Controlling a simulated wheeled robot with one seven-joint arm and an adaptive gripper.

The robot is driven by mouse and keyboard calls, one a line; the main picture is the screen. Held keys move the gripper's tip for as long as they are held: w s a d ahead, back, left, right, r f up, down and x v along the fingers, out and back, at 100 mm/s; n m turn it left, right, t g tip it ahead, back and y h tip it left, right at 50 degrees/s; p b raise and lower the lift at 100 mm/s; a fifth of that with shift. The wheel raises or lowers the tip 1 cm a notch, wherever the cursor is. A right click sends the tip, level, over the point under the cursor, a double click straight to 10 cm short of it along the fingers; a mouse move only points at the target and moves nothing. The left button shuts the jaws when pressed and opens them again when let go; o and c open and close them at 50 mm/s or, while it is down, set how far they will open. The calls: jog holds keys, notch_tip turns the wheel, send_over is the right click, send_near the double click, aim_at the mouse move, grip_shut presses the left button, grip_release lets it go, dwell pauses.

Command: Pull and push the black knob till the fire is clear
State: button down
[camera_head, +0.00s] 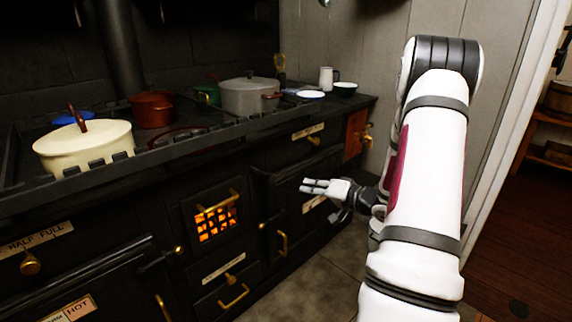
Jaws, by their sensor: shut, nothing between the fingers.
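The black stove (160,200) fills the left and middle of the view. Its fire glows orange behind a small barred window (217,223) in the stove front, below a brass handle. I cannot pick out a black knob for certain; a dark lever (155,263) with a brass end sticks out left of and below the fire window. My gripper (304,186) is shut and empty. It points left in front of the stove's right part, to the right of the fire window and apart from it by a clear gap in the picture.
Brass pulls and label plates (308,131) dot the stove front. A cream pot (84,147), a red pot (152,108) and a grey pot (249,97) stand on the top behind a rail. Free floor (322,262) lies before the stove. A doorway is at right.

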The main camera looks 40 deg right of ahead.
jog(key=s+r+m+g+p, duration=0.1)
jog(key=s+r+m+p, duration=0.15)
jog(key=m+p, duration=0.2)
jog(key=m+b, duration=0.3)
send_near(268, 177)
jog(key=w+d+f, duration=0.2)
jog(key=w+f, duration=0.2)
jog(key=shift+w+d+r+n+g, duration=0.1)
jog(key=shift+w+r+n+g, duration=0.05)
jog(key=shift+w, duration=0.25)
jog(key=shift+w+d+r+n+g, duration=0.1)
jog(key=shift+w+g, duration=0.05)
jog(key=shift+w, duration=0.3)
jog(key=w+p, duration=0.2)
jog(key=w, duration=0.5)
jog(key=shift+w+a, duration=0.15)
jog(key=shift+w, duration=0.1)
jog(key=shift+s+p, duration=0.1)
jog(key=shift+p, duration=0.25)
